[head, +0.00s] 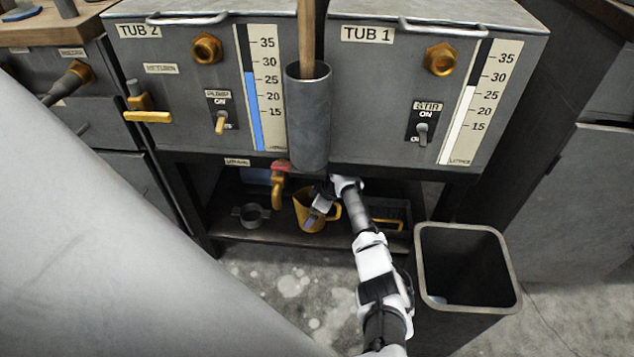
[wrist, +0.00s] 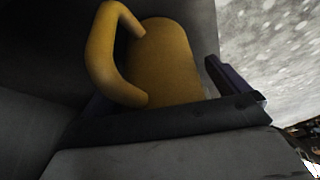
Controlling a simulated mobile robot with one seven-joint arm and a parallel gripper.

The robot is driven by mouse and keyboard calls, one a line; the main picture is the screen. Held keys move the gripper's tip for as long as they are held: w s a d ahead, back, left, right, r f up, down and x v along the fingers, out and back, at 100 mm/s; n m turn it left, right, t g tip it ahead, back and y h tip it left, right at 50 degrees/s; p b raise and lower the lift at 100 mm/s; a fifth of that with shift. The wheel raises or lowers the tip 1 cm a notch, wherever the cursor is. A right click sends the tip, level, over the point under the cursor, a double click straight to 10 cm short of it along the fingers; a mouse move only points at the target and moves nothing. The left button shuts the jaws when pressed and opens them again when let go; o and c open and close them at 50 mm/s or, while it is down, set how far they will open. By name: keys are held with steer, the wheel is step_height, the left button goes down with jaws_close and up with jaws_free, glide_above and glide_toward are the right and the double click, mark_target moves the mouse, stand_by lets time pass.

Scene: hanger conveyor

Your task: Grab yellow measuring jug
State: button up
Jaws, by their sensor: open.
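The yellow measuring jug (head: 308,215) stands on the low shelf (head: 262,232) beneath the tubs, with its handle on the right in the head view. My gripper (head: 320,204) reaches in from the right, at the jug, and covers part of it. In the wrist view the jug (wrist: 172,65) is close, with its handle (wrist: 105,55) to the left. My gripper is open, with one dark finger to the right of the jug body and the other partly hidden near the handle. I cannot tell whether either finger touches the jug.
A yellow tap with a red top (head: 278,180) hangs just left of the jug. A grey fitting (head: 251,214) lies farther left on the shelf. A dark tray (head: 388,215) is to the right. A grey bin (head: 465,265) stands on the floor at right. The tubs overhang the shelf.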

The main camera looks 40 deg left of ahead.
steer(key=shift+r, duration=0.1)
steer(key=c, duration=1)
steer(key=shift+r, duration=0.1)
steer(key=shift+c, duration=0.2)
